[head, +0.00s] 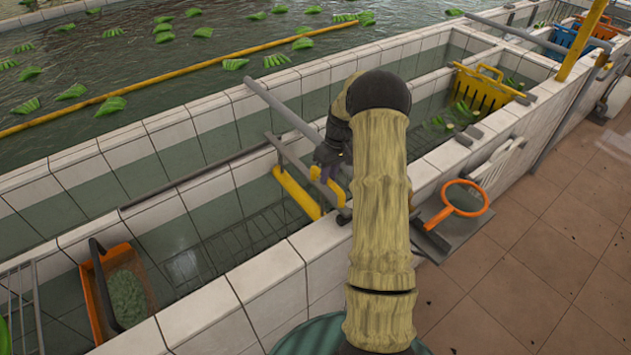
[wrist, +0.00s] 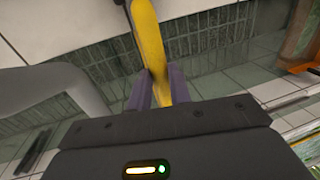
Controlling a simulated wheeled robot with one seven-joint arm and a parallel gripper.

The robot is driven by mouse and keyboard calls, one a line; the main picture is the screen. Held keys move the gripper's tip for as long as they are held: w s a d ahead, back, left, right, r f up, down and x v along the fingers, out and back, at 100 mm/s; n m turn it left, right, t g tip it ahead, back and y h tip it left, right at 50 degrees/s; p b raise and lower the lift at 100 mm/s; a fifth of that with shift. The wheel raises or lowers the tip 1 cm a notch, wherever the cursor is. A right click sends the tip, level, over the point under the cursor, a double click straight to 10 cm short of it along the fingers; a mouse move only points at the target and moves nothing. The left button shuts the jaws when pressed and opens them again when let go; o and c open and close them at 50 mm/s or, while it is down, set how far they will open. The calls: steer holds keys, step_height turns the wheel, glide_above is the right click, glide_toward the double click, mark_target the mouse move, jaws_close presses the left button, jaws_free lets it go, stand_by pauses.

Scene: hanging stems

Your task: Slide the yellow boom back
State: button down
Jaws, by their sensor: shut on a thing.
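A short yellow boom (head: 297,192) lies across the narrow channel in the head view, beside a grey bar. A smaller yellow piece, its handle by the look of it (head: 327,184), shows just right of it. My gripper (head: 328,160) is at that yellow piece, partly hidden by my own arm. In the wrist view a yellow bar (wrist: 146,40) runs down between the purple fingers of my gripper (wrist: 158,90), which are shut on it. Whether the two yellow parts join is hidden.
A long yellow bar (head: 170,78) floats on the large pool among green bunches. An orange bin (head: 97,290) stands at the left. A yellow crate (head: 480,92) sits in the channel at the right.

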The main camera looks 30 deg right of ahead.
steer(key=shift+d+r, duration=0.15)
steer(key=shift+d, duration=0.15)
steer(key=c, duration=1.3)
jaws_free()
steer(key=shift+d, duration=0.1)
steer(key=shift+a, duration=0.2)
steer(key=d+r+b, duration=0.1)
steer(key=r, duration=0.7)
steer(key=d+r+b, duration=0.2)
steer(key=r, duration=0.7)
steer(key=shift+w+d, duration=0.25)
steer(key=shift+w, duration=0.05)
steer(key=shift+f, duration=0.1)
